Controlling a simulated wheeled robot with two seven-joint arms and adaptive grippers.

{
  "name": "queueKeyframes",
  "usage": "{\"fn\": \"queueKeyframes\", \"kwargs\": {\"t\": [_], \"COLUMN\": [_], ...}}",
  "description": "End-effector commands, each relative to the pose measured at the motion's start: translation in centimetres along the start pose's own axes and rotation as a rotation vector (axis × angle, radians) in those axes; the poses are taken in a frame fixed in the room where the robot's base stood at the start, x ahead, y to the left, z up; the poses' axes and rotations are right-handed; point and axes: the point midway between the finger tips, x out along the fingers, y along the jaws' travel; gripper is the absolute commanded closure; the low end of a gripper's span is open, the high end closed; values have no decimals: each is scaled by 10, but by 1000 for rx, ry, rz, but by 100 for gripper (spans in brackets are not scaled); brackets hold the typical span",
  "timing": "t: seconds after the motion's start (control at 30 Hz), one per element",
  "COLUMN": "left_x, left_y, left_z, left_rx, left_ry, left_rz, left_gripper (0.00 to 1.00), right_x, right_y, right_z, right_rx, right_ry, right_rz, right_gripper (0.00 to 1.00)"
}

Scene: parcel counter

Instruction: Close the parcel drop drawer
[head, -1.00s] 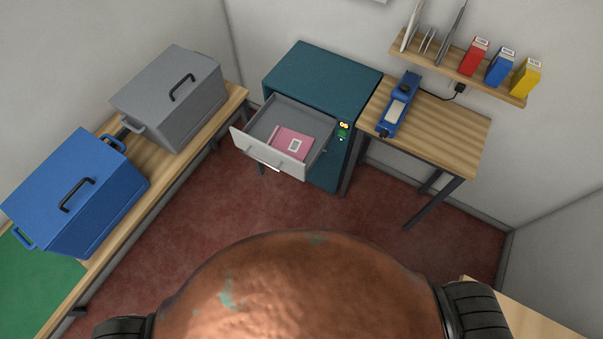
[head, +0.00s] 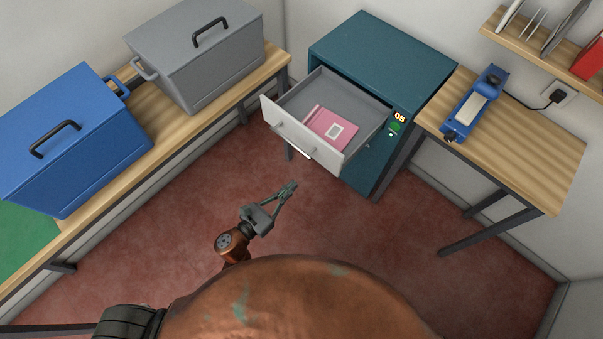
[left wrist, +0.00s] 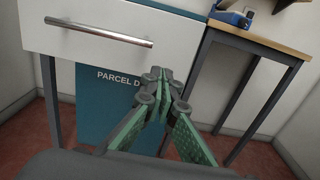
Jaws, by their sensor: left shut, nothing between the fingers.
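The parcel drop drawer (head: 292,131) has a white front with a metal bar handle and stands pulled out of the teal cabinet (head: 375,55). A pink parcel (head: 330,127) with a white label lies inside it. In the left wrist view, the drawer front (left wrist: 80,42) and its handle show at upper left, above "PARCEL D" lettering on the cabinet. My left gripper (head: 292,186) is shut and empty, in front of and apart from the drawer, below its front in the picture. Its fingertips (left wrist: 160,75) meet in the left wrist view. My right gripper is out of view.
A wooden bench at the left holds a blue bin (head: 70,140) and a grey bin (head: 195,60). A small wooden table (head: 530,160) with a blue device (head: 473,103) stands right of the cabinet. The red floor (head: 370,240) before the drawer is clear.

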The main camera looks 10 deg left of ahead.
Motion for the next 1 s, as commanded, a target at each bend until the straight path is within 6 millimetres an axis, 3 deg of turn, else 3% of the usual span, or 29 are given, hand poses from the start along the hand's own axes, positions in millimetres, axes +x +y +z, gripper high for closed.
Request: {"fn": "queueKeyframes", "kwargs": {"t": [0.6,0.8,1.0], "left_x": [114,129,131], "left_y": [0,1,1], "left_z": [0,-1,-1], "left_rx": [-8,-8,-8], "left_ry": [0,2,2], "left_rz": [2,3,3], "left_gripper": [100,100,100], "right_x": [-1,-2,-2], "right_y": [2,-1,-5], "right_z": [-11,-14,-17], "right_rx": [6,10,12], "right_ry": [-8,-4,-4], "right_rz": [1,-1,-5], "right_gripper": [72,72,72]}}
